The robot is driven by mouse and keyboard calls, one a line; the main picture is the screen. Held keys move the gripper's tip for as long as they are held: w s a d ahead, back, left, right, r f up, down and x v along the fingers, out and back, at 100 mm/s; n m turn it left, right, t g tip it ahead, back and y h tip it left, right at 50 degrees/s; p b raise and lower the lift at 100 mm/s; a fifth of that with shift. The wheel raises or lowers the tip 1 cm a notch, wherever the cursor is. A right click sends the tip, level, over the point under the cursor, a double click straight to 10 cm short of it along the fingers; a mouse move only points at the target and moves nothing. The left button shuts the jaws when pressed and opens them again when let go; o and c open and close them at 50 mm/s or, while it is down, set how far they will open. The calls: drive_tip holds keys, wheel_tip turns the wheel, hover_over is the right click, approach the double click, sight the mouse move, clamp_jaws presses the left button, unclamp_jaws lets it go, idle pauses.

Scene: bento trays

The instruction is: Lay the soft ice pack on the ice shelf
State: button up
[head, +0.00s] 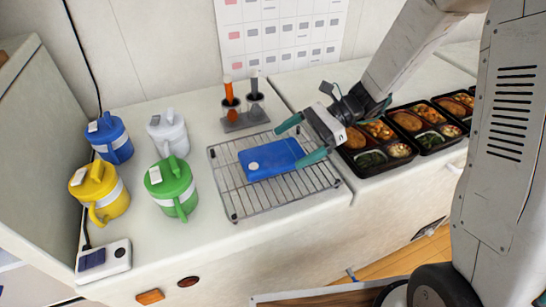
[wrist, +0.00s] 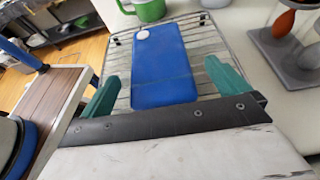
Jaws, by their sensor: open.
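The soft ice pack (head: 271,159) is a flat blue slab with a white round spot. It lies on the wire rack (head: 234,198), which looks like the ice shelf, on the white counter. The pack also shows in the wrist view (wrist: 162,72), flat on the rack's wires (wrist: 205,45). My gripper (head: 302,139) is open, its green fingers spread at the pack's right end. In the wrist view my gripper (wrist: 168,88) has one finger on each side of the pack's near end, with gaps visible between fingers and pack. I cannot tell the fingers' exact height above the rack.
Blue (head: 110,138), white (head: 168,133), yellow (head: 98,190) and green (head: 172,187) jugs stand left of the rack. A grey holder (head: 245,120) with two utensils stands behind it. Filled bento trays (head: 376,145) line the right counter. A small white device (head: 103,260) sits front left.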

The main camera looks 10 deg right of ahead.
sight(281, 151)
drive_tip(key=x, duration=0.4)
drive_tip(key=shift+s, duration=0.1)
drive_tip(key=c, duration=1.3)
